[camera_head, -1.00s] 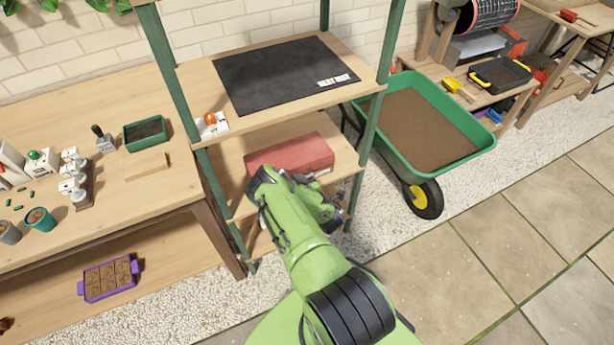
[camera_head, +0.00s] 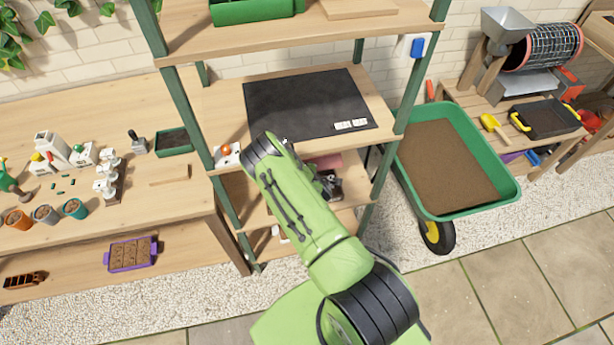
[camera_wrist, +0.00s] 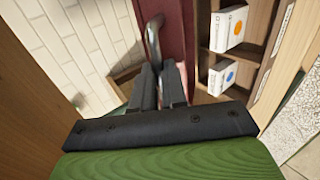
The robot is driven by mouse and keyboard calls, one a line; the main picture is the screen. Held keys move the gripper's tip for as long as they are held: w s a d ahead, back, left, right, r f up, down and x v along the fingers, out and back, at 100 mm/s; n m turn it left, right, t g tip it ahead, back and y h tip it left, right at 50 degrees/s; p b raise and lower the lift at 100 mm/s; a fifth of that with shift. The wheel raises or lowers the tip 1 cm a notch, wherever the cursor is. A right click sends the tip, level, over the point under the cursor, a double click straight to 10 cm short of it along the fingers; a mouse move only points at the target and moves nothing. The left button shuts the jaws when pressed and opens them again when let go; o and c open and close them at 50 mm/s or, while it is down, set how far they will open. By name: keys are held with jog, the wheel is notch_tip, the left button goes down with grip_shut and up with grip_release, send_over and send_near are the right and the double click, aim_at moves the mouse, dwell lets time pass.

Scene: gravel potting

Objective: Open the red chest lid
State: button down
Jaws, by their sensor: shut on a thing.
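The red chest stands on the middle shelf of the rack in the head view, mostly hidden behind my arm; a patch of its red surface (camera_head: 326,162) shows. In the wrist view a dark red panel of the chest (camera_wrist: 178,32) fills the top middle. A curved grey metal handle (camera_wrist: 152,35) runs along it down to my fingers. My gripper (camera_wrist: 160,80) is shut on this handle. In the head view my fingertips are hidden. How far the lid is raised cannot be told there.
Right of the red panel, wooden compartments hold white boxes with an orange dot (camera_wrist: 227,27) and a blue dot (camera_wrist: 224,76). A shelf with a black mat (camera_head: 300,100) lies just above my arm. Green rack posts (camera_head: 390,150) flank it. A green wheelbarrow (camera_head: 508,190) stands to the right.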

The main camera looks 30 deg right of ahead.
jog(key=shift+w+d+r+p, duration=0.3)
jog(key=shift+w+r, duration=0.2)
jog(key=shift+w, duration=0.3)
jog(key=shift+w+d+r+p, duration=0.25)
jog(key=shift+w+r, duration=0.2)
jog(key=shift+w, duration=0.35)
jog(key=c, duration=1.2)
grip_release()
jog(key=shift+o, duration=0.2)
jog(key=shift+f, duration=0.1)
jog(key=p+v, duration=0.4)
jog(key=v, duration=1.2)
